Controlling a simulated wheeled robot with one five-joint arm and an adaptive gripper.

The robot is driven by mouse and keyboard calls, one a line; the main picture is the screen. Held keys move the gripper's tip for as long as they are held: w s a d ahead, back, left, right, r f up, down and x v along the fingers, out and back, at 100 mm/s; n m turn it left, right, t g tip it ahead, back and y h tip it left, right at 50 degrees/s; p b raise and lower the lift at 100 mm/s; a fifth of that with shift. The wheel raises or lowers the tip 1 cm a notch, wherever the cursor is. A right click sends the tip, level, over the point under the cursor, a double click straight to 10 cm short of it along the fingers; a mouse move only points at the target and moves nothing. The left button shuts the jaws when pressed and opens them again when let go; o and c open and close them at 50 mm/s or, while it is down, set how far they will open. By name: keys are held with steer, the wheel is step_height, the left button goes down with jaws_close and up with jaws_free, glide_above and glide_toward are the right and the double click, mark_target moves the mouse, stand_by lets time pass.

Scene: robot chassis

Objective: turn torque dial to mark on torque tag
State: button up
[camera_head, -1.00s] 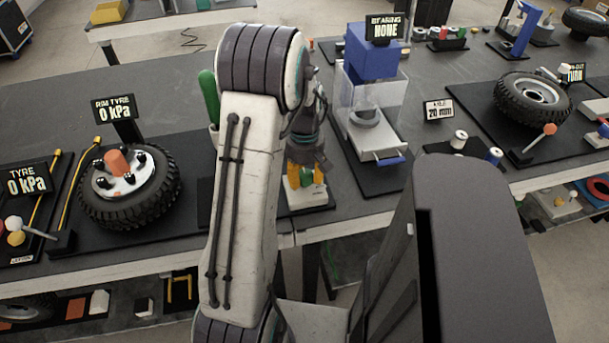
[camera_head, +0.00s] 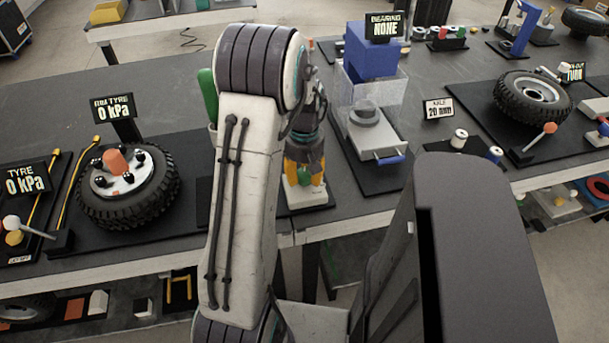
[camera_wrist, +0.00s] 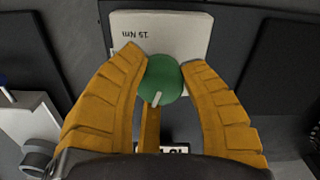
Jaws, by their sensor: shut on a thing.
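The torque dial is a round green knob (camera_wrist: 165,78) with a short white pointer, on a pale block (camera_wrist: 185,32) with "15 Nm" printed upside down in the wrist view. The pointer aims toward the bottom of that view, slightly left. My gripper (camera_wrist: 168,68) has its orange fingers shut on the dial from both sides. The head view also shows my gripper (camera_head: 304,173) over the pale block (camera_head: 309,196). A white tag with dark print (camera_wrist: 176,149) shows below the dial in the wrist view, mostly hidden by my gripper, so its full text is unreadable.
A blue press with a clear guard (camera_head: 372,95) stands right of the dial. A tyre (camera_head: 130,205) lies to the left. A green upright object (camera_head: 208,95) stands behind my arm. Bare grey bench shows behind the tyre.

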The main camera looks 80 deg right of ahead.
mark_target(305, 172)
steer(key=m+b, duration=0.1)
steer(key=m, duration=0.5)
steer(key=shift+f, duration=0.15)
steer(key=m, duration=0.6)
steer(key=shift+m, duration=0.4)
steer(key=m+b, duration=0.1)
steer(key=m, duration=0.5)
steer(key=shift+s, duration=0.1)
steer(key=m, duration=0.5)
steer(key=shift+m, duration=0.4)
steer(key=shift+a, duration=0.1)
steer(key=o, duration=1.2)
steer(key=shift+r, duration=0.2)
step_height(305, 172, up, 12)
steer(key=shift+f, duration=0.1)
